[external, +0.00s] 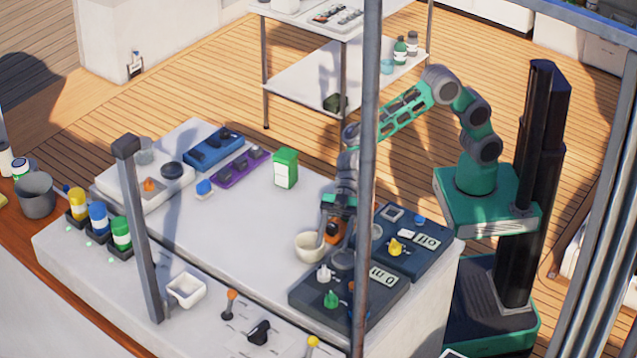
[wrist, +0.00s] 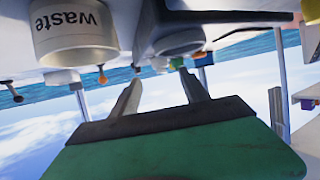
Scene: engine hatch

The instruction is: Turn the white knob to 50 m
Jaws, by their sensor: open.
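The white knob (external: 324,272) stands on the front dark control panel (external: 305,292), at its back left. A green knob (external: 331,299) is in front of it, and a display sits to its right. My gripper (external: 336,238) is above and behind this panel, apart from the white knob. Its two fingers are spread and empty in the wrist view (wrist: 160,77). A grey round part (wrist: 178,41) lies beyond the fingers in that view. I cannot make out the white knob's pointer or the display's full reading, and a post hides part of the panel.
A cream waste cup (external: 308,249) stands just left of my gripper; its label shows upside down in the wrist view (wrist: 75,32). A second dark panel (external: 425,262) with a yellow knob (external: 396,247) is to the right. A green box (external: 285,168) stands behind. The counter's middle is clear.

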